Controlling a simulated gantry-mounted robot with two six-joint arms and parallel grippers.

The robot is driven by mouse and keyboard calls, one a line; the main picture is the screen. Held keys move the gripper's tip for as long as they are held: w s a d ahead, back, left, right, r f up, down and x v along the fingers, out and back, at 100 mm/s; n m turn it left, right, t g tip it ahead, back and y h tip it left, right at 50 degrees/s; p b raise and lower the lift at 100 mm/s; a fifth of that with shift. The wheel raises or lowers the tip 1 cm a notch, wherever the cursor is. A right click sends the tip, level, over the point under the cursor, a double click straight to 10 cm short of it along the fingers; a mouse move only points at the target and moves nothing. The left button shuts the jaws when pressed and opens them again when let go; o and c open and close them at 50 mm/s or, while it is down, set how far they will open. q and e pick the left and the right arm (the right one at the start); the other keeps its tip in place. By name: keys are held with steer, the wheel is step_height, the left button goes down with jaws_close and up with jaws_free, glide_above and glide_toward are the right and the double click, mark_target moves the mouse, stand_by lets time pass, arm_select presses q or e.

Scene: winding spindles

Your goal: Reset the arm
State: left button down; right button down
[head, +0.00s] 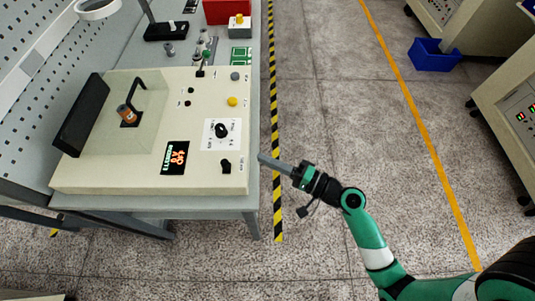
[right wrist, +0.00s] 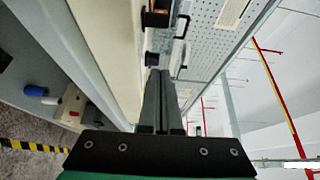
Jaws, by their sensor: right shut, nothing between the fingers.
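My right arm, green and black, comes in from the lower right of the head view. My right gripper (head: 262,157) is shut and empty, with its grey fingers pointing left at the front right corner of the cream winding machine (head: 110,178). In the right wrist view the two fingers (right wrist: 161,75) lie together beside the machine's panel. A black switch (head: 225,166) and a black rotary knob (head: 221,130) are on the panel near the fingertips. Whether the fingers touch the machine cannot be told. My left gripper is not in view.
The machine stands on a grey workbench (head: 228,204) with a pegboard behind it. A blue bin (head: 434,55) lies at the far right. The floor between is clear.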

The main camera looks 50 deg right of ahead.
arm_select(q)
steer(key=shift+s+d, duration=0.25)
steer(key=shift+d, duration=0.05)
arm_select(e)
steer(key=shift+s+d, duration=0.1)
steer(key=shift+s, duration=0.5)
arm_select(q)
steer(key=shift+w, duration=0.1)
arm_select(e)
steer(key=shift+w, duration=0.1)
